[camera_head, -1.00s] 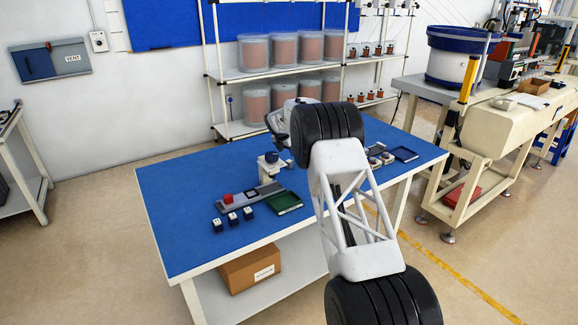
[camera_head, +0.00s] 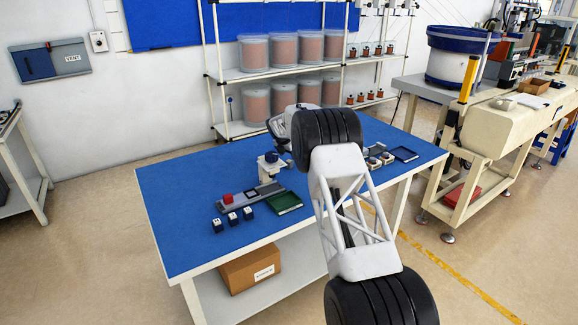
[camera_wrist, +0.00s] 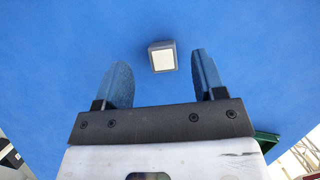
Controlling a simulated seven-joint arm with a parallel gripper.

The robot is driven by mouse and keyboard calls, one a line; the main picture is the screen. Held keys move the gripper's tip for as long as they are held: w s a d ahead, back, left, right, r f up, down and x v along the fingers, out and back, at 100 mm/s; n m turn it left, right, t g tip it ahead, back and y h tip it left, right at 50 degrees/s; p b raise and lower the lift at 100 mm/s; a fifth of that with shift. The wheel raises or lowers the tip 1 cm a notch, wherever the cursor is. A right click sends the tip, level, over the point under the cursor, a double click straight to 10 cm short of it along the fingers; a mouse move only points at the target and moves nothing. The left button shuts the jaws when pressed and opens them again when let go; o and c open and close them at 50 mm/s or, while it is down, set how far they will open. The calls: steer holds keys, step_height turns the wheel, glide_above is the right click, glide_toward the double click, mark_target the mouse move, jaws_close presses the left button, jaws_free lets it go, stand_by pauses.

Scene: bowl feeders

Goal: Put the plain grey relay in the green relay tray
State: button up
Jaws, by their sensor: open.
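A plain grey relay (camera_wrist: 162,56) with a pale top lies on the blue table in the wrist view. It sits ahead of my gripper (camera_wrist: 161,78), between the lines of its two blue fingers. The fingers are apart and empty, with bare blue table showing between them. I cannot tell how high they are above it. The green relay tray (camera_head: 285,202) lies on the table left of my arm in the head view; a corner of it shows at lower right in the wrist view (camera_wrist: 266,142).
A white and blue fixture (camera_head: 270,166) stands behind the tray.

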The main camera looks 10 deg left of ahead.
mark_target(291, 161)
steer(key=shift+s+x, duration=0.2)
steer(key=shift+x, duration=2.35)
steer(key=shift+f, duration=0.1)
steer(key=c, duration=1.1)
steer(key=shift+r, duration=5)
